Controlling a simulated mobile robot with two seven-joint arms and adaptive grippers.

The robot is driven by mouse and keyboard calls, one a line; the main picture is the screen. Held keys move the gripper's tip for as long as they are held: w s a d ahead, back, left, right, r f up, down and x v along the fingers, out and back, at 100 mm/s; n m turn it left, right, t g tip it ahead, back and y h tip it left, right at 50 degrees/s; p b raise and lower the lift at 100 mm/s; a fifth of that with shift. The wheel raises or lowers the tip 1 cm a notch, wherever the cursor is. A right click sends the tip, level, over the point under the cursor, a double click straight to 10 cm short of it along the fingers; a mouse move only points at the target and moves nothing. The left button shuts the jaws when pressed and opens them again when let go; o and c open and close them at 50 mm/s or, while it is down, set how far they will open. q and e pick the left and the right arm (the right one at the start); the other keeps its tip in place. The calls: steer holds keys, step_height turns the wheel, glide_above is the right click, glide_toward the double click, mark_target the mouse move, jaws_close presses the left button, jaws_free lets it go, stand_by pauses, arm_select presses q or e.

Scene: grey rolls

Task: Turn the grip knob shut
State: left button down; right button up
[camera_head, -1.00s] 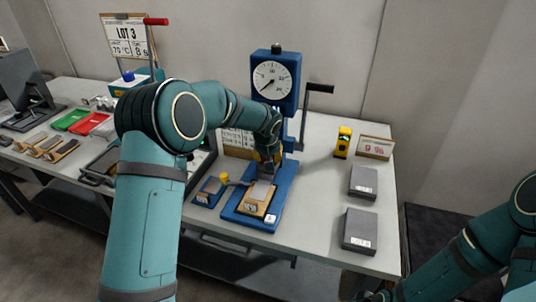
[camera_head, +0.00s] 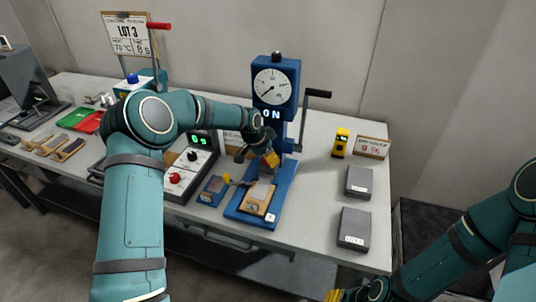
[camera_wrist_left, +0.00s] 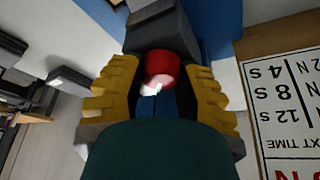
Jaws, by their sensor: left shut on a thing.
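The red grip knob (camera_wrist_left: 160,66), with a white mark on it, sits between the yellow fingers of my left gripper (camera_wrist_left: 158,82) in the left wrist view. The fingers are closed on it from both sides. In the head view my left gripper (camera_head: 268,158) is at the lower front of the blue tester (camera_head: 283,95), above its base plate, and the knob is hidden there. The tester has a round dial and lit letters "ON". My right gripper (camera_head: 338,295) is cut off at the bottom edge, so its jaws cannot be read.
A small blue block (camera_head: 213,188) lies beside the base. Grey boxes (camera_head: 359,181) and a yellow device (camera_head: 341,142) stand at right.

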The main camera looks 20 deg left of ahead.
arm_select(q)
steer(key=shift+m+h, duration=0.3)
steer(key=shift+m, duration=0.4)
steer(key=shift+f+g, duration=0.1)
steer(key=shift+g, duration=0.2)
steer(key=c, duration=0.8)
jaws_free()
steer(key=shift+d, duration=0.1)
steer(key=shift+c, duration=0.2)
steer(key=v, duration=1.2)
